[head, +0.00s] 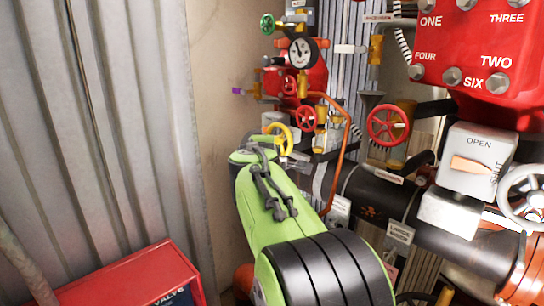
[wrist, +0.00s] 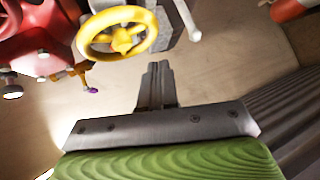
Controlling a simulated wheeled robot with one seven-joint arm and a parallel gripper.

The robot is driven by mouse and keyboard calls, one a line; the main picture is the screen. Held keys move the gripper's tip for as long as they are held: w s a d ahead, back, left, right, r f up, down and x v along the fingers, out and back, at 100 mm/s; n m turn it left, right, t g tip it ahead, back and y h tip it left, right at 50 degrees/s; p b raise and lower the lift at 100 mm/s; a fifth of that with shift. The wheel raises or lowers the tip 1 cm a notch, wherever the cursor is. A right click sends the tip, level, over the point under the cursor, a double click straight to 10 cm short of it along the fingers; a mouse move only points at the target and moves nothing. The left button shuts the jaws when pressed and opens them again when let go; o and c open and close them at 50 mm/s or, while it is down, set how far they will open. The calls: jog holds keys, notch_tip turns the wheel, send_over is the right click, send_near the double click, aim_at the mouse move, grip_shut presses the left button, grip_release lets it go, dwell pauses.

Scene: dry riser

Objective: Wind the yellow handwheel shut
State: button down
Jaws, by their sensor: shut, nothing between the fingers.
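The yellow handwheel (wrist: 117,34) shows in the wrist view at the top, left of centre, with a round rim and a yellow hub. In the head view the yellow handwheel (head: 280,138) shows just above the end of my green arm, which hides part of it. My gripper (wrist: 157,66) is shut and empty. In the wrist view its fingertips lie below and to the right of the wheel's rim, with a gap between them in the picture.
Red handwheels (head: 388,125), a green handwheel (head: 267,24) and a gauge (head: 300,53) crowd the pipework. A grey handwheel (head: 525,196) and an OPEN/SHUT indicator (head: 479,160) stand right. A red box (head: 125,280) stands lower left by the corrugated wall (head: 100,130).

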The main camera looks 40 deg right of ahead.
jog(key=s+d+r+p, duration=0.1)
jog(key=r, duration=0.1)
jog(key=s+d+r+p, duration=0.1)
jog(key=r, duration=0.1)
jog(key=s+r+p, duration=0.1)
jog(key=shift+d+r+p, duration=0.4)
jog(key=w, duration=0.1)
jog(key=p, duration=0.1)
jog(key=w+r+p, duration=0.1)
jog(key=shift+w+a, duration=0.3)
jog(key=shift+w, duration=0.05)
notch_tip(320, 180, down, 7)
jog(key=b, duration=0.6)
jog(key=shift+s+d, duration=0.25)
jog(key=shift+s, duration=0.1)
jog(key=shift+d+r, duration=0.15)
